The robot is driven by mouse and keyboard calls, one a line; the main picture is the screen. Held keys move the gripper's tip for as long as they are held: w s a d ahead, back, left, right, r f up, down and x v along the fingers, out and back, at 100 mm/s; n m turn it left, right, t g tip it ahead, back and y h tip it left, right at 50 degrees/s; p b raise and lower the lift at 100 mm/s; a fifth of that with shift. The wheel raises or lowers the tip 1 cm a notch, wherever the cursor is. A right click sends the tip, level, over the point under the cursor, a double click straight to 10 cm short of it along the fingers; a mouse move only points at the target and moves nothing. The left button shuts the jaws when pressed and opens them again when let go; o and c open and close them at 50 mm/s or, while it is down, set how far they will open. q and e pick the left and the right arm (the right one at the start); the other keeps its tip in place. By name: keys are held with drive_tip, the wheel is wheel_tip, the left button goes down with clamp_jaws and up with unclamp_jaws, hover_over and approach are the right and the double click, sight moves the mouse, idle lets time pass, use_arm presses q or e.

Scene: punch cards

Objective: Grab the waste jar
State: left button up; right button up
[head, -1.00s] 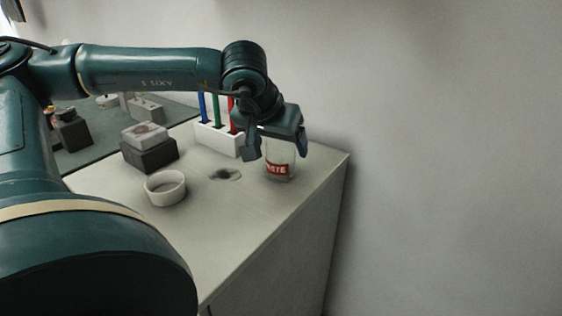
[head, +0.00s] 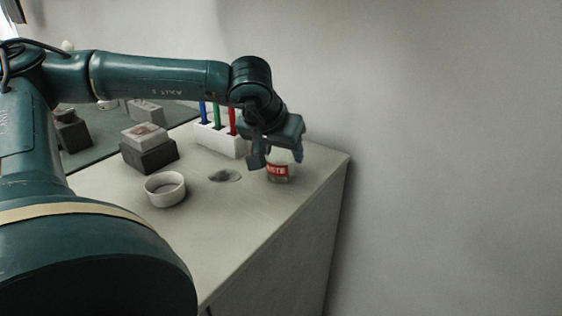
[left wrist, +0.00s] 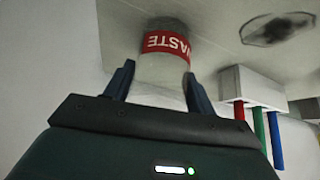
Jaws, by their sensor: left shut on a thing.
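The waste jar (head: 279,174) is a clear jar with a red band lettered in white, standing near the right end of the pale counter. It also shows in the left wrist view (left wrist: 166,66), where the band reads WASTE. My left gripper (head: 277,160) is over the jar from above, with one finger on each side. In the left wrist view the fingers (left wrist: 160,88) are closed against the jar's sides. The gripper hides the jar's top in the head view. My right gripper is not in view.
A white rack (head: 221,139) with blue, green and red sticks stands just left of the jar. A dark smudged patch (head: 224,175), a white round dish (head: 165,189) and a dark block (head: 149,156) lie further left. The counter's right edge and a bare wall are close.

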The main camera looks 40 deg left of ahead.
use_arm(q)
drive_tip(key=shift+c, duration=1.1)
